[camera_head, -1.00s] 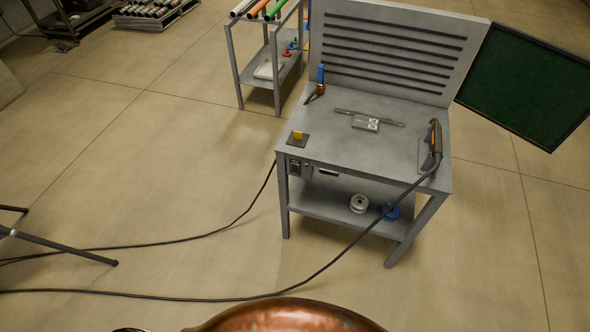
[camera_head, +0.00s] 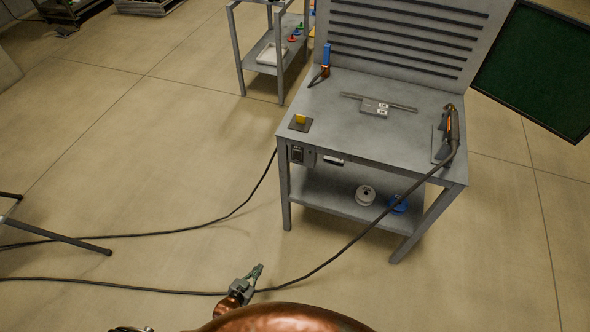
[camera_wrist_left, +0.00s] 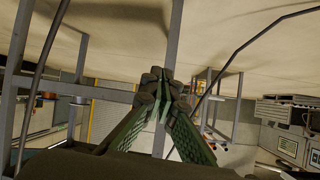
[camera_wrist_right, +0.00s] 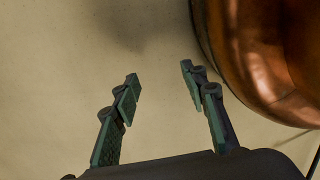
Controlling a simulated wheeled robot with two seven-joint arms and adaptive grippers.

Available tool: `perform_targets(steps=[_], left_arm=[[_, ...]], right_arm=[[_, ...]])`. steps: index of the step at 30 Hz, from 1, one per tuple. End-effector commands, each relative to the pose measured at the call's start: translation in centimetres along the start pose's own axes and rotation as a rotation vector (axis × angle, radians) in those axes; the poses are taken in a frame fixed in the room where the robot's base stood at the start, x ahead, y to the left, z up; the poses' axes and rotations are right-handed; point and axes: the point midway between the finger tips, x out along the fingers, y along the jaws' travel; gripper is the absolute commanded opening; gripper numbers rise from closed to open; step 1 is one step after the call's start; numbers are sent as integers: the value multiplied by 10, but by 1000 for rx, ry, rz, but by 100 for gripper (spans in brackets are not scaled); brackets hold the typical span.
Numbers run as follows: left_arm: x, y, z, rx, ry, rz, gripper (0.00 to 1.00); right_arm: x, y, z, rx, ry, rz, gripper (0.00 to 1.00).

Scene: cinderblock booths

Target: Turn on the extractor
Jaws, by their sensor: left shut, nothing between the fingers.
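A grey workbench (camera_head: 375,120) with a slatted back panel (camera_head: 400,40) stands right of centre in the head view. A small box with a dark face, probably a switch (camera_head: 298,155), sits on the bench's front edge at the left. Which part is the extractor is not certain; the slatted panel may belong to it. My left gripper (camera_head: 259,268) is at the bottom of the head view, in front of and below the bench, apart from it. Its fingertips meet in the left wrist view (camera_wrist_left: 162,82), with nothing between. My right gripper (camera_wrist_right: 160,75) is open and empty over the floor.
A torch (camera_head: 452,125) rests at the bench's right, its cable (camera_head: 345,245) running across the floor near my left gripper. A second cable (camera_head: 205,226) reaches the bench's left. A yellow piece (camera_head: 300,119) and metal plates (camera_head: 375,107) lie on top. A green screen (camera_head: 540,70) stands right.

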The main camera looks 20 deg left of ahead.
Motion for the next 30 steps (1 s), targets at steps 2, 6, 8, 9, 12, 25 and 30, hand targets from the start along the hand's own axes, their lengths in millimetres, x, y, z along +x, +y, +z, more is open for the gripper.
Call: perform_targets(steps=[2,6,8,9,12,25,30], left_arm=[[33,0,-55,14,166,-6,0],[61,0,-169,22,484,-37,0],[63,1,-218,16,626,-55,0],[61,0,-246,10,715,-70,0],[50,-1,-305,-17,903,-106,0],[14,-7,-383,-85,1180,-182,0],[14,-7,-383,-84,1179,-182,0]], right_arm=[[12,-1,-6,6,-8,-1,40],[20,-1,-20,17,-21,-4,40],[22,-1,-26,22,-26,-5,40],[23,-1,-30,25,-30,-5,40],[23,0,-37,32,-41,-6,40],[15,1,-50,41,-54,-7,40],[14,1,-50,41,-53,-7,40]])
